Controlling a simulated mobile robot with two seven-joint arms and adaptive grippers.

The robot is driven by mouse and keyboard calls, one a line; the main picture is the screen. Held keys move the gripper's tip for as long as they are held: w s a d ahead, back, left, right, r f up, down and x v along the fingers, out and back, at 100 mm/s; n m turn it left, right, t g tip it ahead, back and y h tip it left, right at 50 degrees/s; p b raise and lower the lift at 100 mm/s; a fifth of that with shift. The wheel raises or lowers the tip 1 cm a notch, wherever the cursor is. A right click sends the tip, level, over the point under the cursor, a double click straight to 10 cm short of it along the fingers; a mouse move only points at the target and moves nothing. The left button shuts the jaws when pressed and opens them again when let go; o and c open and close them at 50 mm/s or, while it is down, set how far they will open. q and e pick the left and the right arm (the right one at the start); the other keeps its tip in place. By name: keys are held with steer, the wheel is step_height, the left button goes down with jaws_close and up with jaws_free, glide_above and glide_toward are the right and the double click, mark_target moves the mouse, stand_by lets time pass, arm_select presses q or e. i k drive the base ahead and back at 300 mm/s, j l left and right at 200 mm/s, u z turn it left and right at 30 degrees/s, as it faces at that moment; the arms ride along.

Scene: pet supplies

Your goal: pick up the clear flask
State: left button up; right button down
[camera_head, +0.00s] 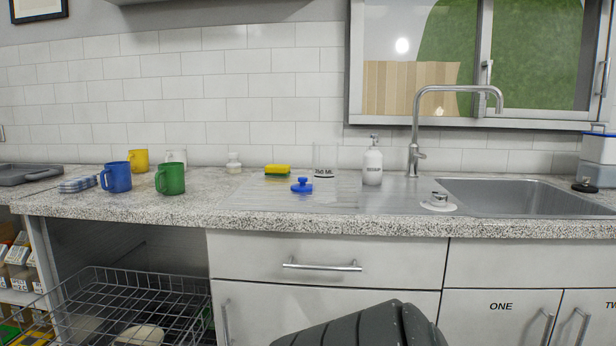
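A clear, see-through vessel with dark lettering that seems to read "250 ML" (323,174) stands upright on the granite counter against the tiled wall, left of the white soap bottle. Its outline is faint against the tiles; I take it for the clear flask. A small whitish bottle (234,162) stands further left. Neither of my grippers is in view, and nothing is touching the flask.
Near the flask are a blue knobbed lid (301,186), a yellow-green sponge (278,170) and a white soap bottle (372,164). Colored mugs (170,178) stand left; the faucet (415,130) and sink (520,197) lie right. A dark ribbed object (360,326) rises in front.

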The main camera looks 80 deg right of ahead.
mark_target(325, 154)
steer(key=k+l+z, duration=0.2)
steer(key=l, duration=0.2)
steer(key=l+z, duration=0.2)
steer(key=l, duration=0.2)
steer(key=z, duration=1.95)
steer(key=i+z, duration=0.25)
steer(key=z, duration=0.2)
steer(key=i+z, duration=0.2)
steer(key=z, duration=0.25)
steer(key=k+l+z, duration=0.35)
steer(key=k+l, duration=0.15)
steer(key=i+j+u, duration=0.3)
steer(key=i+j, duration=0.25)
steer(key=i, duration=0.1)
